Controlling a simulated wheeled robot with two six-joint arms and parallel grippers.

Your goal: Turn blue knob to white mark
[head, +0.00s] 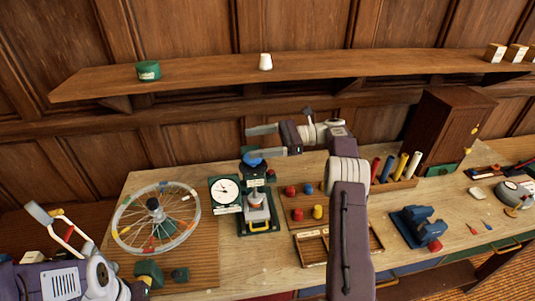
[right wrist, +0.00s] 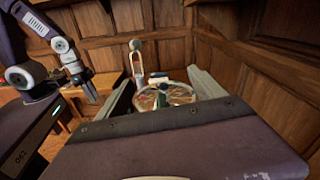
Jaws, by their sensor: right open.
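The blue knob (head: 252,158) sits at the top of a small device with a green base (head: 258,226), right of a white dial (head: 226,191). A lower finger of my right gripper (head: 262,141) partly covers it. My right gripper is open with both fingers pointing left; no object shows between them in the head view. I cannot tell if it touches the knob. The white mark is too small to make out. My left gripper (head: 52,222) is at the far left, beside the spoked wheel; its opening is unclear.
The spoked wheel (head: 156,218) lies left of the dial. Red, blue and yellow pegs (head: 317,211) stand to the right of the device. A wooden cabinet (head: 440,130) and a blue vise (head: 416,226) are further right. A shelf (head: 200,71) runs above my right gripper.

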